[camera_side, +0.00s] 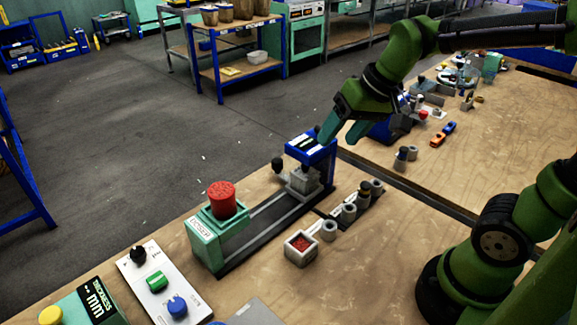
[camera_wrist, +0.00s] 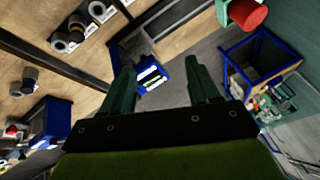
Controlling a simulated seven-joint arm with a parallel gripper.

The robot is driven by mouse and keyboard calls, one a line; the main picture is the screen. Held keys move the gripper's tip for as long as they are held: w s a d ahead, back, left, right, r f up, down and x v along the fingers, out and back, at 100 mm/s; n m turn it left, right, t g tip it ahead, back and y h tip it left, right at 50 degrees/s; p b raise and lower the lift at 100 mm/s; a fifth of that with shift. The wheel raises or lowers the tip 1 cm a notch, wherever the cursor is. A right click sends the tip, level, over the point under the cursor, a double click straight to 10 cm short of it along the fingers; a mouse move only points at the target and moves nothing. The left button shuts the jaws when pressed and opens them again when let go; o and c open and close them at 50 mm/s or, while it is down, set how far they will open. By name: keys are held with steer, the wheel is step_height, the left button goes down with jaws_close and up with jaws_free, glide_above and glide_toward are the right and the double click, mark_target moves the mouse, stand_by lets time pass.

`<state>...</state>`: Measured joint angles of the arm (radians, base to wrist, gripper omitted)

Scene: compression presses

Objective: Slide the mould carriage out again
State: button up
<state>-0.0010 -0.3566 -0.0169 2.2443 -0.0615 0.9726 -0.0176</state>
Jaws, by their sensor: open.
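The press has a grey mould carriage (camera_side: 303,182), a squat block on a grey rail, standing under or right by the blue press head (camera_side: 310,146). A dark round knob (camera_side: 278,165) stands beside the block on its left. My gripper (camera_side: 341,130) is open and empty, just above and right of the blue head in the side view. In the wrist view my gripper (camera_wrist: 163,88) has its two teal fingers spread, with the blue head (camera_wrist: 150,72) showing between them. The carriage is not clearly seen in the wrist view.
The rail (camera_side: 265,215) runs to a teal housing (camera_side: 218,235) topped by a red cylinder (camera_side: 222,198). Several grey cups (camera_side: 349,212) and a small box with red contents (camera_side: 300,247) stand right of it. A control panel (camera_side: 165,285) lies at the front left.

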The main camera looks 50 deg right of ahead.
steer(key=w, duration=0.3)
steer(key=w+d+g, duration=0.1)
steer(key=w, duration=0.2)
steer(key=w+f+g, duration=0.1)
steer(key=w, duration=0.3)
steer(key=shift+w+d+f+h, duration=0.1)
steer(key=shift+d+h, duration=0.2)
steer(key=shift+d, duration=0.1)
steer(key=n+g, duration=0.1)
steer(key=g, duration=0.2)
glide_above(278, 161)
steer(key=s, duration=0.1)
step_height(278, 161, down, 4)
steer(key=shift+w+r+h, duration=0.5)
steer(key=shift+w+r, duration=0.05)
steer(key=shift+r, duration=0.45)
step_height(278, 161, down, 17)
steer(key=shift+r, duration=0.2)
steer(key=shift+c, duration=0.3)
jaws_close()
